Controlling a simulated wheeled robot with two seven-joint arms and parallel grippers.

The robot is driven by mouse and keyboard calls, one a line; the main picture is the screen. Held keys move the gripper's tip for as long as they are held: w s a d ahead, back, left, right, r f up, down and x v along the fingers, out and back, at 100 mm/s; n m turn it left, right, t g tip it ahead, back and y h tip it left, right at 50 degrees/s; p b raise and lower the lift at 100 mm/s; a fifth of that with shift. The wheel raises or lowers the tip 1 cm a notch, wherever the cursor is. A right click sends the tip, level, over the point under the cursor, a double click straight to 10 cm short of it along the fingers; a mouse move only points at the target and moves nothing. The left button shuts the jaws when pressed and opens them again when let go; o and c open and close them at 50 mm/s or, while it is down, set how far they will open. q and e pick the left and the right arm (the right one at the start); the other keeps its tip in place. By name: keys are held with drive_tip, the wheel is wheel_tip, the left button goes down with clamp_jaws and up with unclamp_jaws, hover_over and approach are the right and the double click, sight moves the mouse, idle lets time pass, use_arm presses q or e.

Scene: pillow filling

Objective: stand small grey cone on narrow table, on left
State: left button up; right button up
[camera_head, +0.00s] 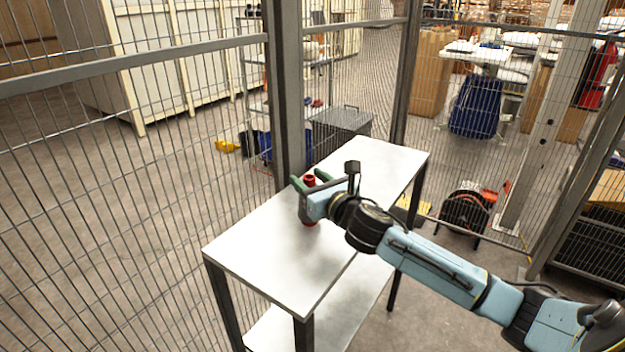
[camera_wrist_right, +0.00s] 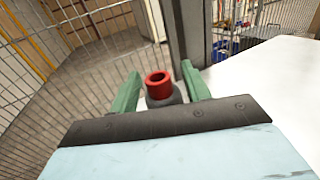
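The small grey cone shows in the wrist view (camera_wrist_right: 166,98), upright, with a red ring at its top. In the head view its red top (camera_head: 309,181) and a bit of red at its foot show; my gripper hides most of the rest. It appears to stand on the narrow white table (camera_head: 270,250), near the left long edge about midway along. My right gripper (camera_head: 310,180) has its green fingers spread on either side of the cone, with a gap visible at the left finger. Contact at the right finger is unclear. My left gripper is not in view.
A wire mesh fence with a dark post (camera_head: 288,90) runs close along the table's left and far sides. The near and far parts of the tabletop are bare. A lower white shelf (camera_head: 345,300) sits beneath.

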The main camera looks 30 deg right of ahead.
drive_tip(key=shift+s+f, duration=0.1)
drive_tip(key=shift+f, duration=0.05)
drive_tip(key=s, duration=1.1)
drive_tip(key=shift+s+a+p, duration=0.15)
drive_tip(key=shift+s+p, duration=0.25)
drive_tip(key=shift+r, duration=0.2)
